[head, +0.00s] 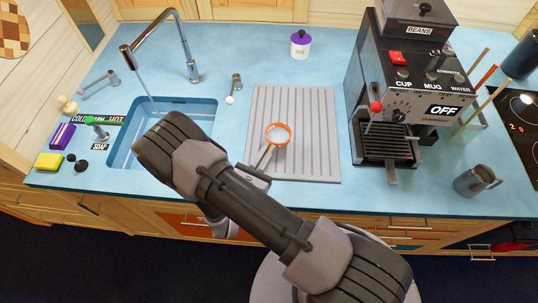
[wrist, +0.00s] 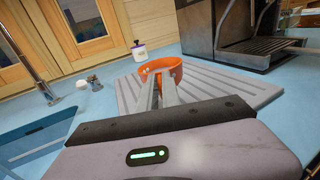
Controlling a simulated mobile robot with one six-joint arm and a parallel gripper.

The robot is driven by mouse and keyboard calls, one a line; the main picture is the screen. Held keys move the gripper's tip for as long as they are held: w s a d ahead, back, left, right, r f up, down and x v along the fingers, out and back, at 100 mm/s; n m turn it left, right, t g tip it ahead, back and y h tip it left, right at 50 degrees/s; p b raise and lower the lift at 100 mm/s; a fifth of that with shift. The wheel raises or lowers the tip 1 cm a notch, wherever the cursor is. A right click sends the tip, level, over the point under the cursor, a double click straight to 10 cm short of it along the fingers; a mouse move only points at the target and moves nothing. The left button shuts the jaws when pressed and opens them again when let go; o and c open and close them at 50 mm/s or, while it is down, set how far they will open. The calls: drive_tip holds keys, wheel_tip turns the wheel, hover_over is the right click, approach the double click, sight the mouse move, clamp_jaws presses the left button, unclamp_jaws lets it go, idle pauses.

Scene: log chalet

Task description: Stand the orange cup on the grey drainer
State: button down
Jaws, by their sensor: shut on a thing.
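The orange cup (head: 288,127) is over the middle of the grey drainer (head: 318,165), its round opening facing up in the head view. In the wrist view the orange cup (wrist: 176,67) is at the end of my fingers, above the ridged grey drainer (wrist: 235,88). My gripper (head: 267,152) reaches it from the lower left and is shut on its near side. The fingertips also show in the wrist view (wrist: 160,88). I cannot tell whether the cup's base touches the drainer. My arm hides part of the drainer's lower left edge.
A blue sink (head: 118,148) with a running tap (head: 165,40) lies to the left. A coffee machine (head: 412,75) stands close on the right, with a grey mug (head: 474,181) beyond it. A purple-lidded white jar (head: 300,46) stands behind the drainer. The drainer around the cup is clear.

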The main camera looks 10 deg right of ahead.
drive_tip(key=shift+w+d+f+b, duration=0.1)
drive_tip(key=shift+f+b, duration=0.25)
drive_tip(key=shift+f, duration=1.35)
drive_tip(key=shift+f, duration=0.1)
drive_tip(key=c, duration=1.6)
unclamp_jaws()
drive_tip(key=shift+o, duration=0.2)
